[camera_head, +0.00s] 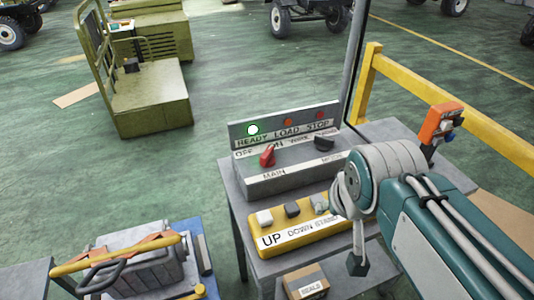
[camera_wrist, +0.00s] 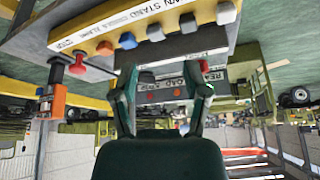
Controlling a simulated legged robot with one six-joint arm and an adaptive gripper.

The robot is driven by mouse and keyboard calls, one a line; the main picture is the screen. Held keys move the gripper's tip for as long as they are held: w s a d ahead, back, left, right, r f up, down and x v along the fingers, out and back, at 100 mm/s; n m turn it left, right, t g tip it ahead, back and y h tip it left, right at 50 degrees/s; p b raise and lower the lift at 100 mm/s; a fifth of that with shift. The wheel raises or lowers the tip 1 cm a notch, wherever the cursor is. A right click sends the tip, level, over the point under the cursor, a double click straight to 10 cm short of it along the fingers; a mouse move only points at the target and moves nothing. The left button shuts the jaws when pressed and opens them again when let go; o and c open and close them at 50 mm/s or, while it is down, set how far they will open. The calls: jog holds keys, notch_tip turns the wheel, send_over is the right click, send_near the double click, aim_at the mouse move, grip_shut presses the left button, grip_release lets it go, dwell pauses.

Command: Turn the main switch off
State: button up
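The red MAIN switch knob (camera_head: 267,156) stands on the grey control panel (camera_head: 290,172), below the OFF and ON labels. It leans toward the ON side. In the wrist view, which is upside down, the red knob (camera_wrist: 203,66) shows just beyond the right finger. My gripper (camera_wrist: 160,72) is open and empty, its two fingers apart with the panel visible between them. In the head view my gripper hangs to the right of the yellow button box and in front of the panel, apart from the knob.
A black selector knob (camera_head: 324,143) is right of the red one. The green READY lamp (camera_head: 253,130) is lit. The yellow button box (camera_head: 300,236) stands in front, with a SEALS box (camera_head: 306,283) below. An orange device (camera_head: 440,121) and yellow rail (camera_head: 480,123) are at right.

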jog(key=w+a+r+m+g, duration=0.15)
jog(key=w+a, duration=0.25)
jog(key=w, duration=0.8)
jog(key=m+h, duration=0.2)
jog(key=m, duration=0.2)
send_near(267, 152)
jog(key=shift+n, duration=0.25)
jog(key=x, duration=1)
jog(key=shift+w+f, duration=0.15)
jog(key=shift+f, duration=0.15)
grip_shut()
